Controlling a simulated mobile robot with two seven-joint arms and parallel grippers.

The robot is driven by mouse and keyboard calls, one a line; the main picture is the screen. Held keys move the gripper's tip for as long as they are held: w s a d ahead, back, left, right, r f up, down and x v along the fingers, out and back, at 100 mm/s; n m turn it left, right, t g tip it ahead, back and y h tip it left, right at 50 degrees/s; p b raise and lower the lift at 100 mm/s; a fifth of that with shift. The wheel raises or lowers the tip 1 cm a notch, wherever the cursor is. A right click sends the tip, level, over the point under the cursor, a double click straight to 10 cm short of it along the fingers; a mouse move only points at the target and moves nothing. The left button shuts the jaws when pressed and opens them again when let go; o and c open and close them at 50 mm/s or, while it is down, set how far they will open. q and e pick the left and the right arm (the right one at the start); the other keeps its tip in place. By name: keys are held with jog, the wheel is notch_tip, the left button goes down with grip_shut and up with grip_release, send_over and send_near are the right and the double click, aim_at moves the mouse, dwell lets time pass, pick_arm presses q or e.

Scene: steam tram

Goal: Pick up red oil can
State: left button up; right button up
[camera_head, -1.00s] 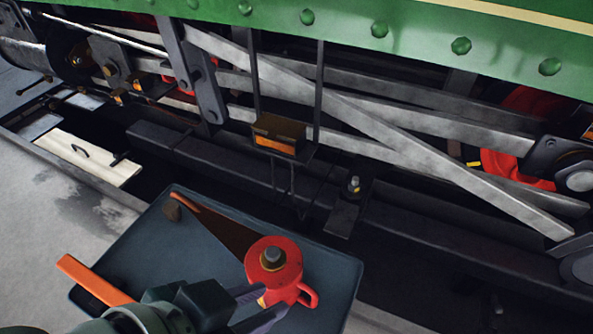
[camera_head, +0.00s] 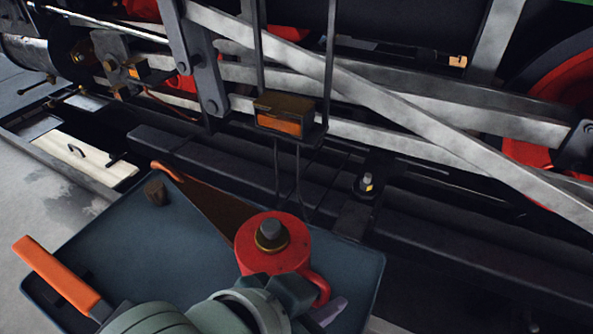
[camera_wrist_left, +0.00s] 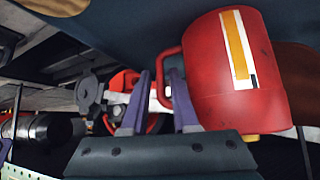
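The red oil can (camera_head: 272,245), with a dark cap on top, stands upright on the dark blue tray (camera_head: 180,255) in the head view. Its loop handle (camera_head: 318,285) points to the lower right. My left gripper (camera_head: 318,312) is low at the handle, and my own wrist hides most of it. In the left wrist view the red oil can (camera_wrist_left: 232,75) shows a yellow and white label. The left gripper's purple fingers (camera_wrist_left: 158,105) stand apart with the can's handle (camera_wrist_left: 165,75) between them. My right gripper does not show.
An orange-handled tool (camera_head: 55,275) lies at the left. Locomotive rods (camera_head: 400,120) and an orange lamp box (camera_head: 285,115) are beyond the tray.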

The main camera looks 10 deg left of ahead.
pick_arm(q)
jog(key=shift+w+d+f, duration=0.25)
jog(key=shift+w+f, duration=0.15)
jog(key=shift+f, duration=0.05)
grip_shut()
dwell(1.1)
jog(key=shift+r, duration=0.15)
